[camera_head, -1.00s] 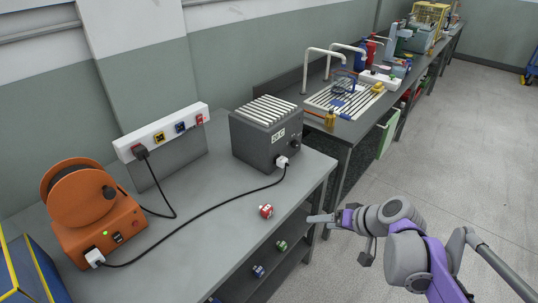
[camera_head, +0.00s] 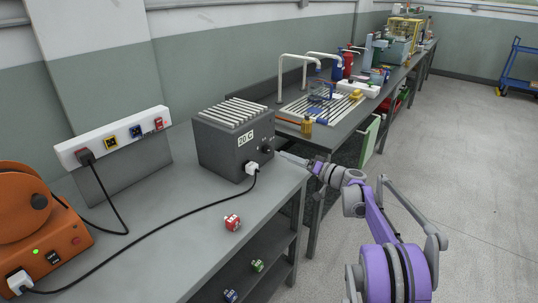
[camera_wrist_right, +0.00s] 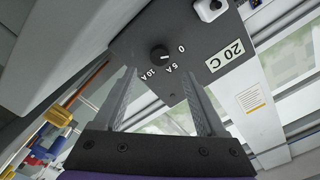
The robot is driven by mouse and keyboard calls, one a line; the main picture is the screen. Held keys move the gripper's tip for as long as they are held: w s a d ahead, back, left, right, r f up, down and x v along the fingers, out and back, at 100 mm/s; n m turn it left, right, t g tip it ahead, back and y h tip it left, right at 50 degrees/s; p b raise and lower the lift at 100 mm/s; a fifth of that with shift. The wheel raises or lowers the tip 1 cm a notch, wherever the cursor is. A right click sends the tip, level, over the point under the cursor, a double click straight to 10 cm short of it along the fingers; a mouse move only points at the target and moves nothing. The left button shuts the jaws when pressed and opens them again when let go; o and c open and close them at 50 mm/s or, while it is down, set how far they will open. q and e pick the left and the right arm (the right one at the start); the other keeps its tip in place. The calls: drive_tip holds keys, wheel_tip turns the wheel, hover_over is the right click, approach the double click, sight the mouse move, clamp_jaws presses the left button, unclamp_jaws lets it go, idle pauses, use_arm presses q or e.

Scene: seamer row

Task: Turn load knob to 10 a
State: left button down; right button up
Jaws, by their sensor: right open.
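The grey load box (camera_head: 234,142) stands on the bench, with a "20 C" label and slatted top. Its round black load knob (camera_head: 267,148) is on the side face. My right gripper (camera_head: 282,155) is close to the knob's face. In the wrist view its fingers (camera_wrist_right: 158,75) are open and empty, apart from the knob. My left gripper is not in view.
A red block (camera_head: 232,222) lies near the bench's front edge. An orange cable reel (camera_head: 35,235) and a socket strip (camera_head: 113,137) are at left. A second bench stands behind.

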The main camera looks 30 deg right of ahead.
sight(270, 150)
drive_tip(key=b+x, duration=0.1)
drive_tip(key=x, duration=0.6)
drive_tip(key=shift+w+a, duration=0.1)
drive_tip(key=shift+w, duration=0.15)
clamp_jaws()
